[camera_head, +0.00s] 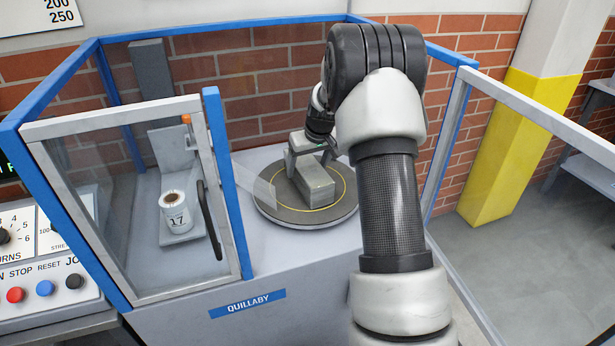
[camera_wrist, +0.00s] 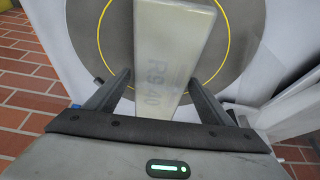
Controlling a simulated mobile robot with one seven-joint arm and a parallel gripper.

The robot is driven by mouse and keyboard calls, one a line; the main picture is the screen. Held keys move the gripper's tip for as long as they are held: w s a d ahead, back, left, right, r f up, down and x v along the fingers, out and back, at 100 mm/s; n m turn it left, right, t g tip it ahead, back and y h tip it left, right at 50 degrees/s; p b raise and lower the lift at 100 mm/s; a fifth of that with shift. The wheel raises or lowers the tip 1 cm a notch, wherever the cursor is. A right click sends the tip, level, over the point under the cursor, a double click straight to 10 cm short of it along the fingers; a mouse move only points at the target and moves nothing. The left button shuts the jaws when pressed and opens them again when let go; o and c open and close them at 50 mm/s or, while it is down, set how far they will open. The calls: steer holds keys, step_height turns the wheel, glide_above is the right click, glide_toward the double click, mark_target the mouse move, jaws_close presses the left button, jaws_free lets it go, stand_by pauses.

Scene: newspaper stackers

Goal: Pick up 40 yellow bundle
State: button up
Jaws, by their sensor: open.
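A pale, wrapped-looking block-shaped bundle (camera_head: 316,184) lies on a round dark turntable (camera_head: 290,215) with a yellow ring. In the wrist view the bundle (camera_wrist: 168,50) looks cream-yellow and bears faint print that seems to read "R9 40". My gripper (camera_head: 310,160) is over the bundle's far part in the head view. In the wrist view my gripper (camera_wrist: 160,80) is open, with one finger on each side of the bundle. Gaps show between fingers and bundle.
A blue-framed cabinet with a clear door (camera_head: 140,200) and black handle stands left, with a roll marked 17 (camera_head: 175,212) inside. A control panel (camera_head: 45,250) is at far left. A clear panel on a grey rail (camera_head: 530,110) and a yellow-based pillar (camera_head: 515,150) are right.

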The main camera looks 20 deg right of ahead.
steer(key=shift+w+f, duration=0.15)
steer(key=shift+f, duration=0.1)
jaws_close()
steer(key=shift+w+r, duration=0.1)
steer(key=shift+r, duration=0.15)
